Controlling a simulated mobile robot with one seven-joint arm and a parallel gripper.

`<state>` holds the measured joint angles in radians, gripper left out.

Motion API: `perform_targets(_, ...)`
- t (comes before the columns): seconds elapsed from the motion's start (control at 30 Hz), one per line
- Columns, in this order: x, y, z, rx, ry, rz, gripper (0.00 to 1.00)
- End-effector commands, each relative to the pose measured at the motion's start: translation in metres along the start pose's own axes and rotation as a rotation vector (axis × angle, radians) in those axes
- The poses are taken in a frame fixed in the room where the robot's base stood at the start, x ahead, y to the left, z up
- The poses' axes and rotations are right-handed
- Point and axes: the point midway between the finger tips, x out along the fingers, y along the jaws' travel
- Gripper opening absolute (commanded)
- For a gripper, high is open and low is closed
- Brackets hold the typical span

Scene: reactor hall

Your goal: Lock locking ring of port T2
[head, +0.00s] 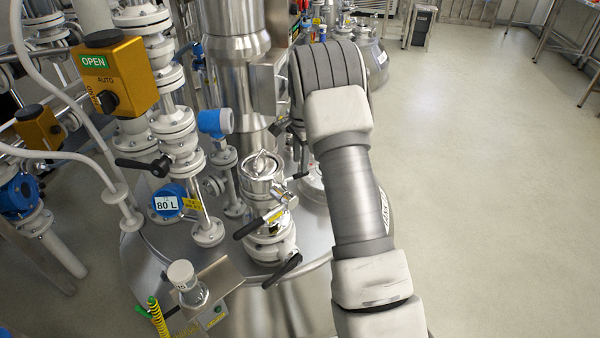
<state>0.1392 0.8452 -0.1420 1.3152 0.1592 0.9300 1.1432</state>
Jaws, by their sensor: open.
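A polished steel port (264,195) with a capped top stands on the domed vessel lid in the middle of the head view. It is the likely port T2, but its yellow tag (275,214) is too small to read. A bright ring sits around its top, and I cannot tell whether that ring is locked. A black-handled lever (258,223) sticks out to the left below the ring, and another black lever (283,271) sits lower down. My arm passes just right of the port. My gripper is not visible.
A yellow box marked OPEN (115,75) and a blue gauge reading 80 L (168,203) stand left among pipes and valves. A smaller capped fitting (186,284) is at lower left. A thick steel column (235,85) rises behind the port. The floor (490,180) at right is clear.

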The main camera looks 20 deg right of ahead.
Motion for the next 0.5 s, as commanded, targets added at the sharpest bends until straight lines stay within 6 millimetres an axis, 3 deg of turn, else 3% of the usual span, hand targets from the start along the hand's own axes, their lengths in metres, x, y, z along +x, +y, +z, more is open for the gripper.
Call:
perform_targets(0.03, 0.013, 0.001, 0.000, 0.000, -0.001, 0.003, 0.48)
perform_targets(0.2, 0.033, 0.001, 0.000, 0.000, -0.001, 0.002, 0.48)
perform_targets(0.5, 0.042, 0.000, 0.000, 0.000, 0.000, -0.001, 0.48)
